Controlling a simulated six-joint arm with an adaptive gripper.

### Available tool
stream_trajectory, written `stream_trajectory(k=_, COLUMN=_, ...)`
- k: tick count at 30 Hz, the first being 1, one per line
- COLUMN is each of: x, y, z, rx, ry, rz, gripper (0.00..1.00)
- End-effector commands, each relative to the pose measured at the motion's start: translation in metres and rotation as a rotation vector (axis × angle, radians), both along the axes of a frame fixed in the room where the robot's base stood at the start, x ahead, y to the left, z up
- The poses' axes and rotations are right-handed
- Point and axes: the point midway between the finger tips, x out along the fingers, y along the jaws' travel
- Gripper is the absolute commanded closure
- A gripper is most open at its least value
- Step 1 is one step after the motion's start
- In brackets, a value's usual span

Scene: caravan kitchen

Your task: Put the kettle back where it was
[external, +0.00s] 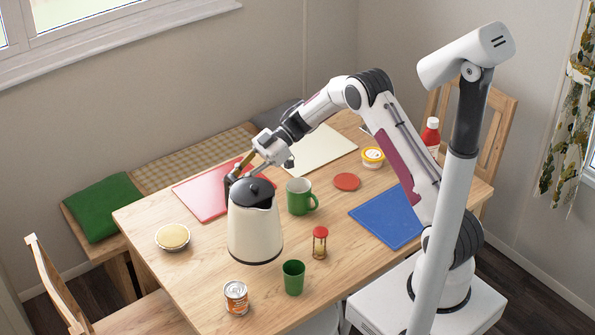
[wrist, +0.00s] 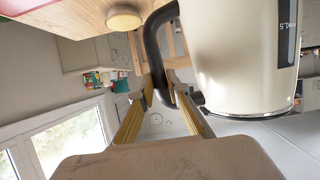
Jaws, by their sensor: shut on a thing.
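The kettle (external: 255,228) is cream with a black lid and a black base ring. It looks upright in the external view and appears to be held above the table (external: 180,285), though the exact gap is hard to tell. My gripper (external: 240,172) is shut on its black handle, at the kettle's far left side. In the wrist view the handle (wrist: 152,45) runs down between the two fingers of my gripper (wrist: 166,98), and the cream body (wrist: 235,55) fills the right side. The kettle hides part of the tabletop behind it.
Red (external: 200,195), cream (external: 318,150) and blue (external: 385,222) boards lie flat. The front left tabletop is fairly clear.

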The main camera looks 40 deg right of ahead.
Motion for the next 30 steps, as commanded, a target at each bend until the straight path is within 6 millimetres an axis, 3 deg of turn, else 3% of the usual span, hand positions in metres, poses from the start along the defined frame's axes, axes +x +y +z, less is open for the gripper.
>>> stream_trajectory(k=7, x=0.001, y=0.000, z=-0.020, rx=0.005, ry=0.000, rz=-0.002, gripper=1.00)
stream_trajectory(k=22, x=0.001, y=0.000, z=-0.026, rx=0.005, ry=-0.001, rz=-0.002, gripper=1.00)
stream_trajectory(k=30, x=0.001, y=0.001, z=-0.045, rx=0.006, ry=0.001, rz=-0.002, gripper=1.00)
